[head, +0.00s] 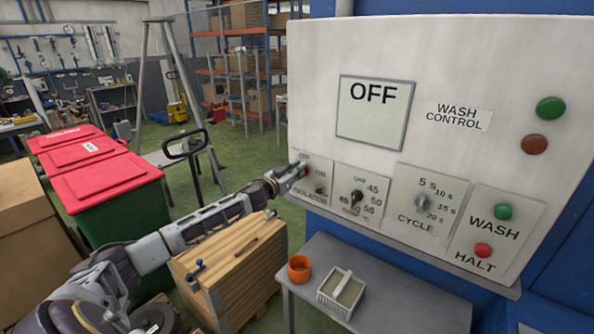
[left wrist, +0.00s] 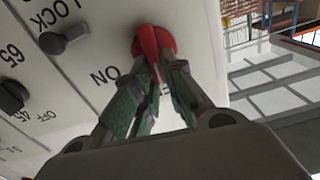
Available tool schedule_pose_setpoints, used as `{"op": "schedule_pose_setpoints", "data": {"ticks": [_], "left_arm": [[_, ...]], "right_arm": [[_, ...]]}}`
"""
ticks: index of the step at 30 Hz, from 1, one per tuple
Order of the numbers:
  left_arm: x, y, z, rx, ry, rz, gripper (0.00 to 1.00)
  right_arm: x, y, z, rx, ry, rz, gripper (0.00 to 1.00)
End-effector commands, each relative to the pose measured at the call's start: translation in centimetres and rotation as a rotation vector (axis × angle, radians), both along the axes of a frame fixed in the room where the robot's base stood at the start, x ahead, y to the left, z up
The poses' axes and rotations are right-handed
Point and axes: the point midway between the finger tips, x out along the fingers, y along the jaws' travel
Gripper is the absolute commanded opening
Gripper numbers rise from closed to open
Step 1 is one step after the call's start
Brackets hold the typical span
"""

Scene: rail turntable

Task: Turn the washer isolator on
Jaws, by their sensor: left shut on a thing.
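The washer isolator is a red rotary knob (left wrist: 152,42) on the white control panel (head: 430,60). In the head view it sits on the small plate at the panel's lower left, mostly hidden by my gripper. My left gripper (head: 299,172) reaches it from the left. In the left wrist view the fingertips (left wrist: 150,75) are shut on the knob's red handle, one on each side. An "ON" label shows beside the knob, and another label is partly hidden behind the fingers. The display (head: 375,115) reads "OFF". My right gripper is not in view.
A temperature dial (head: 356,197), a cycle dial (head: 421,203), and green and red buttons sit to the right. A grey lock knob (left wrist: 65,38) is near the isolator. Below stands a grey table (head: 395,305) with an orange cup (head: 299,269) and a white basket (head: 341,293).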

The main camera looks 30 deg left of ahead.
Motion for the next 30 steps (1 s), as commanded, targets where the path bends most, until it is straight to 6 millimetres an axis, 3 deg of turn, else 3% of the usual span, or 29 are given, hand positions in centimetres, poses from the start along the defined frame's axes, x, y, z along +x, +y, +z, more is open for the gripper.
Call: {"op": "schedule_pose_setpoints", "data": {"ticks": [30], "left_arm": [[-0.1,-1.4,-0.5,0.655,-0.051,0.000,0.00]], "right_arm": [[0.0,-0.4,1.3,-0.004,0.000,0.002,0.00]]}}
